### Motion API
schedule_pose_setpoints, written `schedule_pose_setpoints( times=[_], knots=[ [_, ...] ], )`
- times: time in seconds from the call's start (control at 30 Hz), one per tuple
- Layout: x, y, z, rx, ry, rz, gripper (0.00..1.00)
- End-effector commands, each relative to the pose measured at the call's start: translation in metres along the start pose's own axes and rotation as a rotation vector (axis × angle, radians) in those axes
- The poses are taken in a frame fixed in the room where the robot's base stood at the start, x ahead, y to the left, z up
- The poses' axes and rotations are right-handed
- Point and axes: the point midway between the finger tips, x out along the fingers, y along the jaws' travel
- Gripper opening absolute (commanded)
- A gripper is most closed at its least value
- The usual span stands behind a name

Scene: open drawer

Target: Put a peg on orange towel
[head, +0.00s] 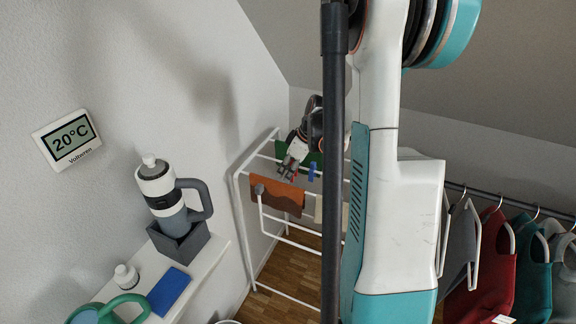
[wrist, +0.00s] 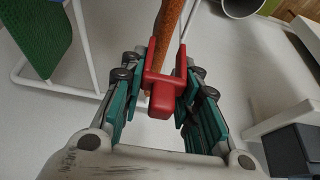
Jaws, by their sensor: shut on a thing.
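My gripper (wrist: 162,85) is shut on a red peg (wrist: 163,98), whose two prongs point away from me in the wrist view. The orange towel (wrist: 170,30) shows there almost edge-on, as a narrow strip that lines up between the prongs. I cannot tell how deep it sits between them. In the head view the orange towel (head: 277,195) hangs over a bar of the white rack, and my gripper (head: 289,170) is just above its top edge. The peg is only a small bit of red there.
The white drying rack (head: 238,190) also holds a green towel (head: 311,158) and a pale towel (head: 320,209). A blue peg (head: 311,172) is on the rack. A shelf with a bottle (head: 158,188) stands at left. Clothes (head: 487,260) hang at right.

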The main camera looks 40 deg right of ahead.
Motion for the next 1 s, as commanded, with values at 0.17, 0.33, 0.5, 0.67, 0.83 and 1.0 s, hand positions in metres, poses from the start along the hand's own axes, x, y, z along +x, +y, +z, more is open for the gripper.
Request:
schedule_pose_setpoints(
  times=[0.17, 0.33, 0.5, 0.67, 0.83, 1.0],
  knots=[
    [0.0, 0.0, 0.0, 0.0, 0.0, 0.0, 0.18],
    [0.003, 0.0, 0.001, 0.0, 0.0, 0.0, 0.18],
    [0.01, 0.0, 0.004, 0.0, 0.0, 0.0, 0.18],
    [0.02, 0.001, 0.008, 0.0, 0.0, 0.0, 0.18],
    [0.03, 0.001, 0.012, 0.0, 0.0, 0.0, 0.18],
    [0.04, 0.001, 0.016, 0.0, 0.0, 0.0, 0.18]
  ],
)
